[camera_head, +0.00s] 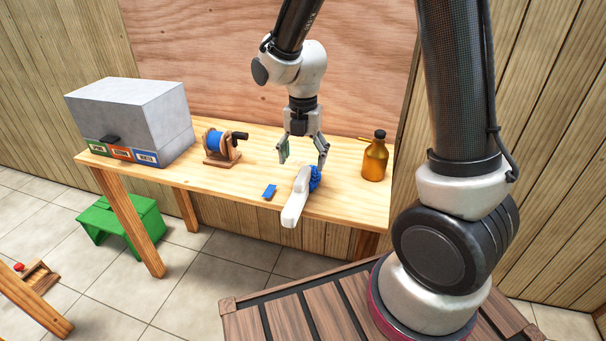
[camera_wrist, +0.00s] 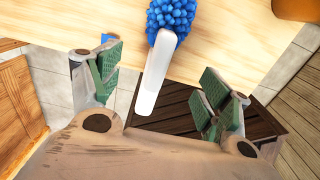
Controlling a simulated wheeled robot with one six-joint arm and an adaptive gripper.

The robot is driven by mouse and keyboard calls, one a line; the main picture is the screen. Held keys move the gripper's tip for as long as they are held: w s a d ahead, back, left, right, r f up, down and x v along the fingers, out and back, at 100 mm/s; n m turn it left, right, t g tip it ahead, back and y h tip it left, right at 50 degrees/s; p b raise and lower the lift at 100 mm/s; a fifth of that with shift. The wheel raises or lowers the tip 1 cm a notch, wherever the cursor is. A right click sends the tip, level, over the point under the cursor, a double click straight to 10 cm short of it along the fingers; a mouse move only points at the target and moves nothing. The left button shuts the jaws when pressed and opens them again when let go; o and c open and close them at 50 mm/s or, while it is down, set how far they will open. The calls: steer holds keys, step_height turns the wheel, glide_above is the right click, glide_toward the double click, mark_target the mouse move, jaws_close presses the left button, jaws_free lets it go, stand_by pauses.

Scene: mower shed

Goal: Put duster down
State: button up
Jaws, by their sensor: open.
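The duster has a white handle (camera_head: 295,203) and a blue fluffy head (camera_head: 315,178). It lies on the wooden table (camera_head: 250,185) near the front edge, with the handle sticking out past that edge. My gripper (camera_head: 303,154) is open and empty above the table, just over and behind the duster. In the wrist view the duster's handle (camera_wrist: 155,75) lies between my two spread green-padded fingers (camera_wrist: 160,88), apart from both, and its blue head (camera_wrist: 172,17) is at the top.
A small blue block (camera_head: 269,191) lies left of the duster. An amber bottle (camera_head: 374,158) stands to the right. A winch with blue cord (camera_head: 218,145) and a grey drawer box (camera_head: 135,115) stand to the left. A green stool (camera_head: 120,222) is on the floor.

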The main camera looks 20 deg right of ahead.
steer(key=shift+r, duration=0.95)
steer(key=shift+d+r, duration=0.2)
steer(key=shift+r, duration=0.1)
steer(key=s+d+r+m+t, duration=0.2)
steer(key=s+d+r+m, duration=0.55)
steer(key=r+m, duration=0.45)
steer(key=s+d+r+m+t, duration=0.1)
steer(key=s+d+r+m, duration=0.1)
steer(key=s+m, duration=0.4)
steer(key=s+d+r+m+t, duration=0.1)
steer(key=s+d+m, duration=0.3)
steer(key=m, duration=0.6)
steer(key=shift+s+d+r+m, duration=0.25)
steer(key=shift+s+r+m, duration=0.15)
steer(key=shift+s+r, duration=0.6)
steer(key=shift+o, duration=0.3)
steer(key=shift+s+f, duration=0.1)
steer(key=shift+f, duration=0.1)
